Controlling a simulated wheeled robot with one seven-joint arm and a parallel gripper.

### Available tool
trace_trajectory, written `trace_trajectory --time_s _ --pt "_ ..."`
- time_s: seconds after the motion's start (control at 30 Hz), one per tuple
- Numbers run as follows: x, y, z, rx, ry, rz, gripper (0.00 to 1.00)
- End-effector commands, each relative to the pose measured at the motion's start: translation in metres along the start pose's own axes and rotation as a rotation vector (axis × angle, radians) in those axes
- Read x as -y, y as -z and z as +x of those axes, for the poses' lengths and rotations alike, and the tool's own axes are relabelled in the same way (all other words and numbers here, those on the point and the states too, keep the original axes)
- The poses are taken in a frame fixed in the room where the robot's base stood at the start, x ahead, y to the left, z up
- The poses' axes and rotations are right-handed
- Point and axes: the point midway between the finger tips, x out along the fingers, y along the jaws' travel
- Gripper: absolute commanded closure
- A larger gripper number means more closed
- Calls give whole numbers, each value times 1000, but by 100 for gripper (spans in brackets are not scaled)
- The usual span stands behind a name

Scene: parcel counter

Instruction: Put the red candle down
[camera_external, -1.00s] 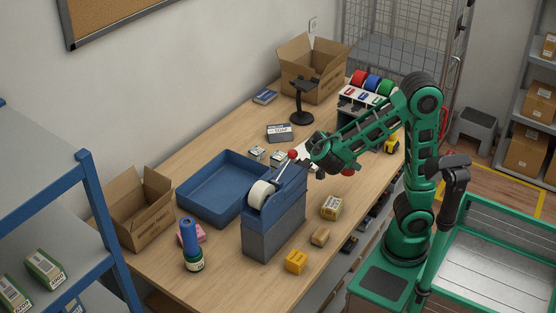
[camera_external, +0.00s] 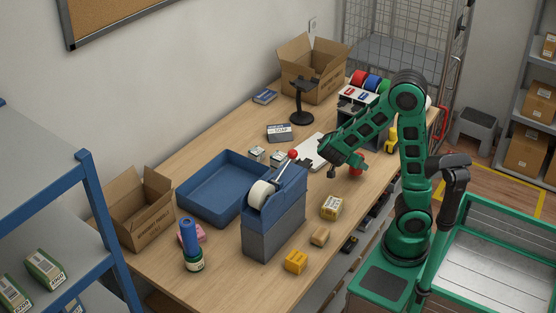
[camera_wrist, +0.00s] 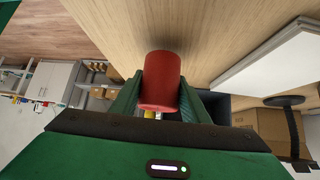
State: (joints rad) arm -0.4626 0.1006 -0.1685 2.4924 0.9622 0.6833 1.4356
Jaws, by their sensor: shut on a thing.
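The red candle (camera_wrist: 161,80) is a short red cylinder between the two fingers of my gripper (camera_wrist: 158,100) in the wrist view. My gripper is shut on it. Its far end is near the wooden counter top, with a dark shadow beside it; I cannot tell whether it touches. In the external view the candle (camera_external: 358,164) shows as a small red patch beside my gripper (camera_external: 350,164), partly hidden by it, over the counter's right side.
A white flat pad (camera_external: 313,151) lies left of my gripper. The blue-grey tape dispenser (camera_external: 276,210) with its red-knobbed lever stands nearer the camera. A rack with coloured rolls (camera_external: 365,92) is behind.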

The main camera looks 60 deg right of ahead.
Motion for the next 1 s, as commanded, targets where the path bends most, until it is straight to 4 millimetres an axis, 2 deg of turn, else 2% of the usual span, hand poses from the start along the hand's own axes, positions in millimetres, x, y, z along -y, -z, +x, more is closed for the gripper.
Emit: trace_trajectory --time_s 0.2,0.53,0.57,0.6,0.63,1.0 --pt "-1 -16 16 -1 -2 -1 89" --pt "0 -18 17 -1 -1 1 89" --pt "0 -18 17 -1 -1 1 54" --pt "0 -18 17 -1 -1 1 44" --pt "0 -18 17 -1 -1 1 40" --pt "0 -17 13 1 0 0 40"
